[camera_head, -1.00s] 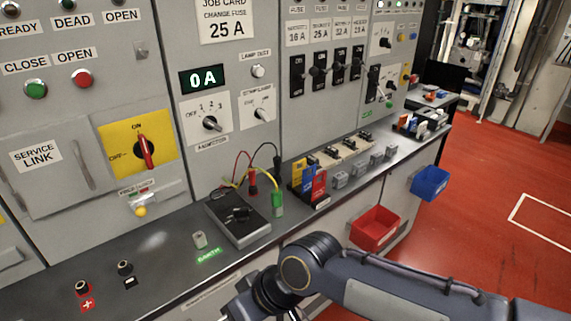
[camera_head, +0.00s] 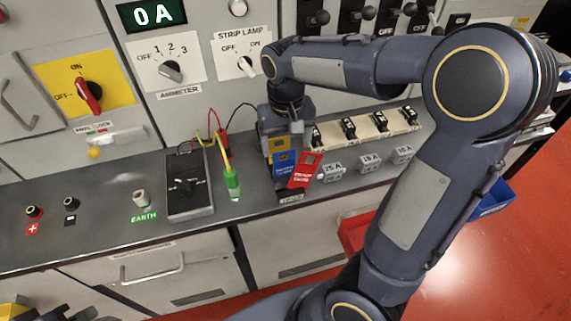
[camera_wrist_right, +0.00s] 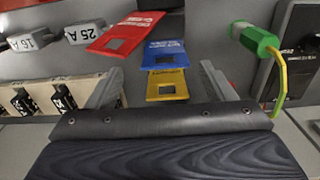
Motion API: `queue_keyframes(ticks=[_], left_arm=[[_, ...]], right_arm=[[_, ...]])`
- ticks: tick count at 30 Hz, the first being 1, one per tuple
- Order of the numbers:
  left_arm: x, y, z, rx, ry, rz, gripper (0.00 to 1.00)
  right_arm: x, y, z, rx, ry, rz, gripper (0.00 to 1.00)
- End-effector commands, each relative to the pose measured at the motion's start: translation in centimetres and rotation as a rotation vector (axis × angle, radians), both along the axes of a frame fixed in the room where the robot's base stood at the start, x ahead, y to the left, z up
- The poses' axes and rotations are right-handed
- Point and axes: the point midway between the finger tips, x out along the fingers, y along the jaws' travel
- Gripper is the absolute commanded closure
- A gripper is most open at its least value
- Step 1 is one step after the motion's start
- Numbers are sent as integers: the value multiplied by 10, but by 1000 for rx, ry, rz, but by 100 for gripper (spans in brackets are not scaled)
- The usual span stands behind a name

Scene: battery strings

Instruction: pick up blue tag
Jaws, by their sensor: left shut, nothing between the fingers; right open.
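The blue tag (camera_head: 286,163) stands in a small rack on the bench, between a yellow tag (camera_head: 279,144) and a red tag (camera_head: 304,172). My right gripper (camera_head: 291,128) hangs over the rack, pointing down. In the right wrist view its two fingers (camera_wrist_right: 160,75) are open and apart, with the yellow tag (camera_wrist_right: 167,87) showing between them. The blue tag (camera_wrist_right: 163,54) shows just beyond the fingertips, and the red tag (camera_wrist_right: 127,34) beyond that. I cannot tell whether a finger touches a tag. My left gripper (camera_head: 68,313) is shut and empty at the bottom left, partly cut off.
A green clip (camera_head: 232,184) with a yellow-green lead and a black meter box (camera_head: 188,184) are left of the rack. Grey fuse blocks (camera_head: 332,172) and cream fuse holders (camera_head: 366,127) are right. A red bin (camera_head: 354,232) hangs below the bench edge, partly behind my right arm.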

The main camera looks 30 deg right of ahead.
Motion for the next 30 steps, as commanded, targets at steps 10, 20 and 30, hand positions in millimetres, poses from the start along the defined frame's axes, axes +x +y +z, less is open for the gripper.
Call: queue_keyframes(ticks=[10, 20, 30], left_arm=[[0, 0, 3, 0, 0, 0, 100], [0, 0, 3, 0, 0, 0, 100], [0, 0, 3, 0, 0, 0, 100]], right_arm=[[-2, 3, -43, 0, 6, 1, 24], [-2, 4, -74, 2, 1, 0, 24], [-2, 4, -75, 3, 2, 0, 46]])
